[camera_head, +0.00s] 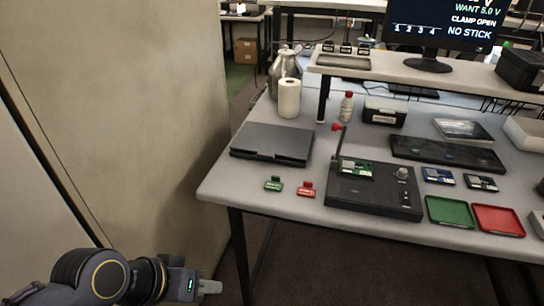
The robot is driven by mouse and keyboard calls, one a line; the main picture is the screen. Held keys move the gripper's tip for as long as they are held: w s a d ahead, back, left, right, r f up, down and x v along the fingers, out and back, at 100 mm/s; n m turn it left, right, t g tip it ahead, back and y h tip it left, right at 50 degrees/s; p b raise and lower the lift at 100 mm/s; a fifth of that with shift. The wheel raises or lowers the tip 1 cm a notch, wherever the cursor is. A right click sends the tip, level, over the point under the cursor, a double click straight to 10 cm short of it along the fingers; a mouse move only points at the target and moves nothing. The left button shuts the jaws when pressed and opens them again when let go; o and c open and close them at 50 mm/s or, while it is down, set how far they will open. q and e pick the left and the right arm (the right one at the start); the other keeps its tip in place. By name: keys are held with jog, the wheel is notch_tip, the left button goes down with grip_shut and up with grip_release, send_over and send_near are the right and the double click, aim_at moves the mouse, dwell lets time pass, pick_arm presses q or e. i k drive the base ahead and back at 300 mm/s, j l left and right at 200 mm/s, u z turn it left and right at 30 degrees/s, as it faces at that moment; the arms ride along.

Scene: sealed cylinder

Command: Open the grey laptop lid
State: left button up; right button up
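The grey laptop (272,140) lies flat and closed near the left end of the table. Its lid is down, and its long front edge faces me. My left gripper (210,287) is at the bottom left, in front of and below the table, well apart from the laptop. Its fingers show from the side, and I cannot tell whether they are open. My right gripper is not in view.
Small green (273,184) and red (306,189) pieces lie just in front of the laptop. A black test box (375,195) with a raised lever stands right of it. A paper roll (289,98) and a metal jug (284,66) stand behind. A beige wall (130,110) fills the left.

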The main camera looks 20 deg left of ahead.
aim_at(267, 141)
jog(key=i+j+u, duration=0.1)
jog(key=i+u, duration=0.15)
jog(key=i, duration=0.15)
jog(key=u, duration=1.4)
